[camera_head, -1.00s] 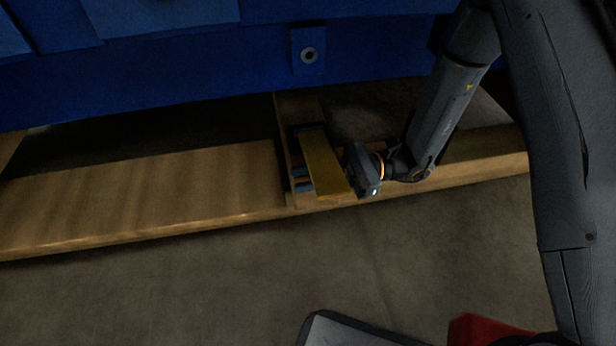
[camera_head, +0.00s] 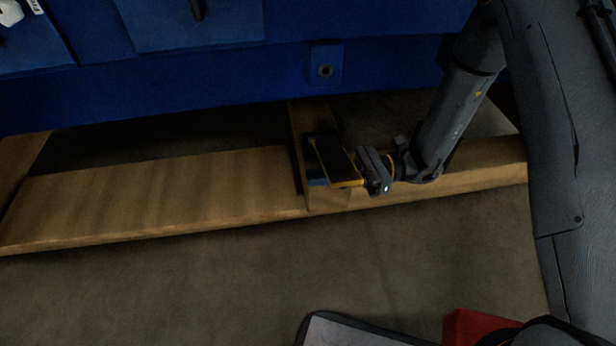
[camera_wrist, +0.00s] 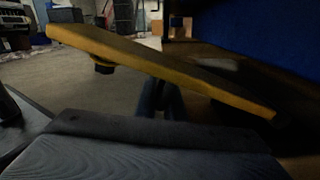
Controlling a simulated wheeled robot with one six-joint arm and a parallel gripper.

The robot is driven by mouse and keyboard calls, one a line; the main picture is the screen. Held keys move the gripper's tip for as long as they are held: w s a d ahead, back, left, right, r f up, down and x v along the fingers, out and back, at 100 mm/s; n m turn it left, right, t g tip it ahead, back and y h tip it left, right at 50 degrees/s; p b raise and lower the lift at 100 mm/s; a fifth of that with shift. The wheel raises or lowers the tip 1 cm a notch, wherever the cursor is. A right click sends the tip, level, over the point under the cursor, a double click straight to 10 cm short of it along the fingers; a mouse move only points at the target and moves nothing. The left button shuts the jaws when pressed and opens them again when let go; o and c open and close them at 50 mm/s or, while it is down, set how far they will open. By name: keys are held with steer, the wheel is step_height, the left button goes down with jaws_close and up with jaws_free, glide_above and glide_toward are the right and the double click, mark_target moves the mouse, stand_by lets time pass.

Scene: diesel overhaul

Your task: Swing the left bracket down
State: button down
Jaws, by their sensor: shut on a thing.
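The left bracket (camera_head: 348,183) is a flat plate with a yellow edge, at the wooden crosspiece in the middle of the head view. Its broad face now looks dark, and only its front edge shows bright yellow. In the wrist view the bracket (camera_wrist: 165,68) is a long yellow-edged bar slanting down to the right, with a dark round knob under its left part. My gripper (camera_head: 366,172) is shut on the bracket's right side. The grip itself is partly hidden in both views. Small blue parts (camera_head: 317,178) sit at the bracket's left side.
A wide wooden beam (camera_head: 150,200) runs left from the crosspiece (camera_head: 327,200). A blue engine body (camera_head: 230,75) stands behind. A red object (camera_head: 470,327) lies at the bottom right. The grey floor (camera_head: 200,290) in front is mostly clear.

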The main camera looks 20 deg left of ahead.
steer(key=shift+r+p, duration=0.6)
steer(key=shift+r, duration=0.1)
steer(key=c, duration=1.8)
jaws_free()
steer(key=shift+c, duration=0.2)
steer(key=p+v, duration=0.2)
steer(key=v, duration=0.6)
steer(key=shift+f, duration=0.1)
steer(key=b+v, duration=0.2)
steer(key=v, duration=1.1)
steer(key=shift+d, duration=0.3)
